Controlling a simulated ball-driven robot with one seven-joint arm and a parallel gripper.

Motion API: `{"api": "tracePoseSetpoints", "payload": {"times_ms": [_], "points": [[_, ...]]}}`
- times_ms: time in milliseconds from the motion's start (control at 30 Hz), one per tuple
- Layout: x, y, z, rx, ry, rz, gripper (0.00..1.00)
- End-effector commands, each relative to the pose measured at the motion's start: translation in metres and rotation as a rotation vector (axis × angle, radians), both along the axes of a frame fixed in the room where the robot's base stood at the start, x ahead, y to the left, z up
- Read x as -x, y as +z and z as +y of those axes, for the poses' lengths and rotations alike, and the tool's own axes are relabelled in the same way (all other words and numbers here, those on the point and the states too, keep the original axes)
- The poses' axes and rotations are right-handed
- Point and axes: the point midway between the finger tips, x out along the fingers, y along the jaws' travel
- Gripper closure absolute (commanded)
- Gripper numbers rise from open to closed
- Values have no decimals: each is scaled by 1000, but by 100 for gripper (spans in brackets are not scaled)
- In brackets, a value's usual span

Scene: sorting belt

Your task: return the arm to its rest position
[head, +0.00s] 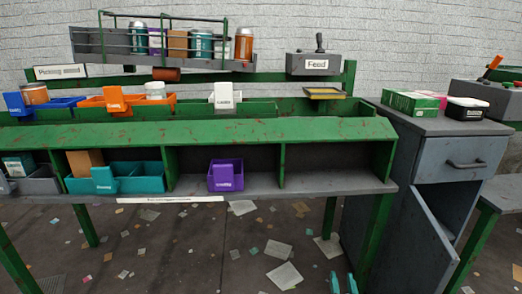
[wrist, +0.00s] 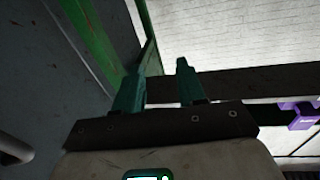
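My gripper (wrist: 157,80) shows in the wrist view with its two teal fingers apart and nothing between them. In the head view only the teal fingertips (head: 343,284) show at the bottom edge, in front of the bench and left of the grey cabinet. The rest of my arm is out of the head view. In the wrist view a green post stands close behind the fingers, and a purple bin (wrist: 300,115) shows at the right.
The green sorting bench (head: 230,134) holds colored bins. The grey cabinet (head: 400,190) at the right has its lower door (head: 437,235) ajar. A control box labelled Feed (head: 313,64) stands at the back. Papers litter the floor (head: 190,260), which is otherwise open in front of the bench.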

Motion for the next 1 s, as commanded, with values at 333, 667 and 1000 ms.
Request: {"api": "tracePoseSetpoints", "payload": {"times_ms": [333, 667, 1000], "points": [[100, -43, -3, 75, 292, 471, 60], [261, -67, -25, 63, 292, 1036, 60], [407, -42, -44, -19, 124, 1458, 60]]}}
